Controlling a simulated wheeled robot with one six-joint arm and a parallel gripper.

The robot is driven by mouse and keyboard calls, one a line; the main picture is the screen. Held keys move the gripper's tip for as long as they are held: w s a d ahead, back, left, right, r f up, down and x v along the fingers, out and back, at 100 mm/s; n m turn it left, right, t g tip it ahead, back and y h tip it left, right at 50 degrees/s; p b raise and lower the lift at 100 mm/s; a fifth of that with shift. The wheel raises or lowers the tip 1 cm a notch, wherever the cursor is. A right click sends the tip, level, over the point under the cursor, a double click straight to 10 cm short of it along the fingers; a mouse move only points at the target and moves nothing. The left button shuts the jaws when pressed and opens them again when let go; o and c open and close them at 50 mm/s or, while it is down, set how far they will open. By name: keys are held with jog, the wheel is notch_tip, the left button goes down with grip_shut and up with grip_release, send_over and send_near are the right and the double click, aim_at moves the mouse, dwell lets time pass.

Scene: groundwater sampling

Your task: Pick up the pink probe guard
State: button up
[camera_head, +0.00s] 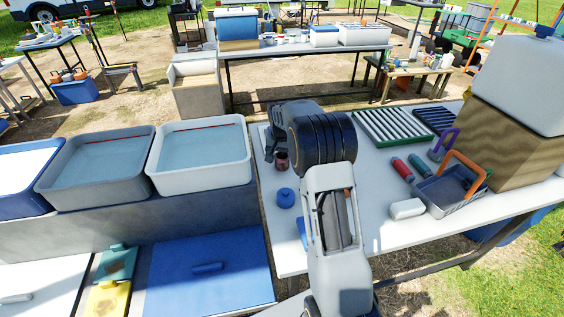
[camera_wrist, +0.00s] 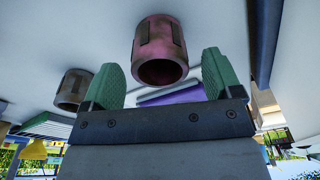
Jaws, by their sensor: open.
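The pink probe guard (camera_wrist: 158,42) is a short, hollow, worn cylinder with slots in its side. In the wrist view it is at the top centre, its open end facing the camera. In the head view it is a small dark reddish cylinder (camera_head: 282,162) on the white table, just below my gripper (camera_head: 273,145). In the wrist view my gripper (camera_wrist: 163,74) has its two green finger pads spread apart. The guard appears in the gap between them, slightly beyond the tips. I see no clear contact.
In the wrist view a grey-brown hollow cylinder (camera_wrist: 73,88) stands left of the guard, and a purple object (camera_wrist: 172,94) shows behind. In the head view a blue lidded jar (camera_head: 285,198) is near my arm. Water-filled tubs (camera_head: 200,187) stand left; a grey tray (camera_head: 437,204) is right.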

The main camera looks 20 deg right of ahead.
jog(key=shift+w+f, duration=0.1)
jog(key=shift+f, duration=1.35)
jog(key=shift+c, duration=0.5)
jog(key=c, duration=0.9)
